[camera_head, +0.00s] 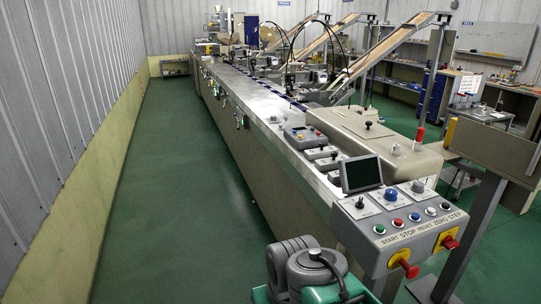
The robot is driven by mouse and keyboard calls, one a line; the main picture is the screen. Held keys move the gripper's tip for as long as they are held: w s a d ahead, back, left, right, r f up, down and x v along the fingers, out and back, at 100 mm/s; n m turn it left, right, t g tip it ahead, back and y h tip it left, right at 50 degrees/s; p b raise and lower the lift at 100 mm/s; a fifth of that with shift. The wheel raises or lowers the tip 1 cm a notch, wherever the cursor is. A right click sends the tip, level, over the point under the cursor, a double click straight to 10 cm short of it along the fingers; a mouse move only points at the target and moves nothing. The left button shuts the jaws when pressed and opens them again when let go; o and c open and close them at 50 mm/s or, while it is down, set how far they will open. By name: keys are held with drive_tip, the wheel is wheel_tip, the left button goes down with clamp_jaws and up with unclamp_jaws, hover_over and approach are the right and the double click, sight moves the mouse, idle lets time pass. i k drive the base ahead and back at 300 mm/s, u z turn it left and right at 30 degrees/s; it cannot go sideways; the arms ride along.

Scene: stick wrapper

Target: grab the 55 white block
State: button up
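I cannot make out a white block marked 55 anywhere in the head view. A long metal machine bench (262,98) runs from the front right to the far back. Its control panel (402,220) faces me at the near end. My gripper is not in view.
The panel carries coloured buttons, two red knobs (409,268) on yellow plates and a small dark screen (361,173). A beige cover (375,135) sits behind it. Sloped conveyors (385,50) rise at the right. The green floor (165,190) is clear between bench and left wall (70,80).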

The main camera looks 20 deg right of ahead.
sight(330, 163)
drive_tip(key=u, duration=0.65)
drive_tip(key=i, duration=2.6)
drive_tip(key=z, duration=1.3)
drive_tip(key=i, duration=0.8)
drive_tip(key=z, duration=0.8)
